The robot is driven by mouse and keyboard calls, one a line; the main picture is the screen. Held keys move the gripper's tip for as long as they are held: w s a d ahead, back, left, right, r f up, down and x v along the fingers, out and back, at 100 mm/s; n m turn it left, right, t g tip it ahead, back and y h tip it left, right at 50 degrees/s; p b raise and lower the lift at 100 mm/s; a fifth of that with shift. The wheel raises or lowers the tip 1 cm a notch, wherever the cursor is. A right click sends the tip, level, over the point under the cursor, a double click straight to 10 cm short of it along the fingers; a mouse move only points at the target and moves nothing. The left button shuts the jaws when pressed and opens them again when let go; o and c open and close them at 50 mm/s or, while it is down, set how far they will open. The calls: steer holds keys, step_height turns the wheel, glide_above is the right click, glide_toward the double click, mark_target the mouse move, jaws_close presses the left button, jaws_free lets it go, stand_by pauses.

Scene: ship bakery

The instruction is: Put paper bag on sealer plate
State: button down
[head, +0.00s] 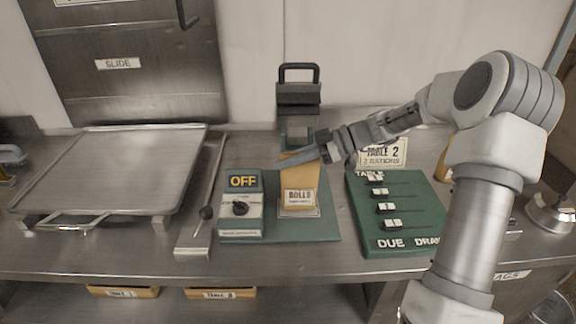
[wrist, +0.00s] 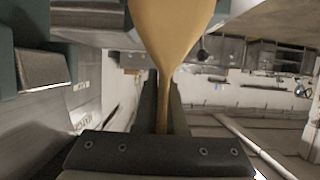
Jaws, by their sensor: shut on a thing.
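The paper bag (head: 300,182) is tan, with a white ROLLS label, and stands upright at the front of the green sealer base (head: 328,232). The small metal sealer plate (head: 286,213) shows around the bag's foot. I cannot tell whether the bag rests on it or hangs just above. My gripper (head: 312,155) reaches in from the right and is shut on the bag's top. In the wrist view the bag (wrist: 172,30) narrows to a pinched edge between the fingers (wrist: 163,105).
The sealer's black-handled press head (head: 298,95) rises behind the bag. The OFF switch box (head: 241,208) is close on the left. A green lever board (head: 400,210) stands right. A metal tray (head: 120,170) and a ball-ended lever (head: 206,213) are farther left.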

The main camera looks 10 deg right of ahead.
steer(key=shift+f, duration=0.75)
steer(key=c, duration=1)
jaws_free()
steer(key=shift+r, duration=0.1)
steer(key=v, duration=1.2)
